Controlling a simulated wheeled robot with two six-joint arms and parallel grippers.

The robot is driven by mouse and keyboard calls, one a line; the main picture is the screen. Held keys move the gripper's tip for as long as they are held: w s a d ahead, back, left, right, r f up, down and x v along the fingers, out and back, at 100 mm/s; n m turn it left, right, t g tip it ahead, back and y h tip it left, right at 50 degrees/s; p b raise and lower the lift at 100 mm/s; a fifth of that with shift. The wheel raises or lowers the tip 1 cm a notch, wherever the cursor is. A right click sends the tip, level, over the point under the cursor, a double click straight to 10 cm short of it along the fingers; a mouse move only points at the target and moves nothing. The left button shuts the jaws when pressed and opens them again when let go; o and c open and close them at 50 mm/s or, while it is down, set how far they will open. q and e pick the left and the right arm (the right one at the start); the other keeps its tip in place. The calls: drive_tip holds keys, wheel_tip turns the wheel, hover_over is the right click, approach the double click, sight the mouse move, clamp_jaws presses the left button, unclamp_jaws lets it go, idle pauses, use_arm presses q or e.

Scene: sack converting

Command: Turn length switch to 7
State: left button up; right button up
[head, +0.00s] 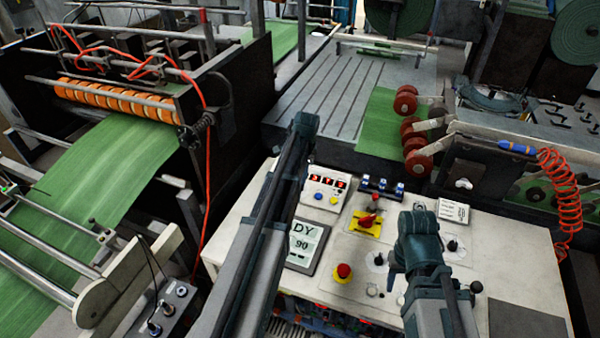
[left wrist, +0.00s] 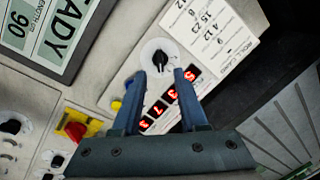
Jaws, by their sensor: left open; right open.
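A black rotary knob on a round white dial (left wrist: 158,60) shows in the left wrist view, beside a row of red digits (left wrist: 168,96). No label naming it the length switch is readable, and I cannot tell its setting. My left gripper (left wrist: 162,74) is open, its two blue fingers pointing toward the knob with nothing held; contact is not clear. In the head view the left gripper (head: 303,122) is over the back of the control panel, and the left arm hides the knob. My right gripper (head: 412,238) is open and empty above the panel's right side.
A display reading 90 (head: 303,245), a yellow-based red switch (head: 368,222), a red emergency button (head: 343,270) and other knobs (head: 452,246) crowd the panel. A printed card (left wrist: 212,30) is beside the dial. Red rollers (head: 417,162) stand behind the panel.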

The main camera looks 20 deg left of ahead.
use_arm(q)
wheel_tip(320, 180, up, 8)
drive_tip(key=d+p, duration=0.1)
drive_tip(key=p, duration=0.5)
drive_tip(key=shift+s+p, duration=0.4)
use_arm(e)
wheel_tip(320, 180, up, 8)
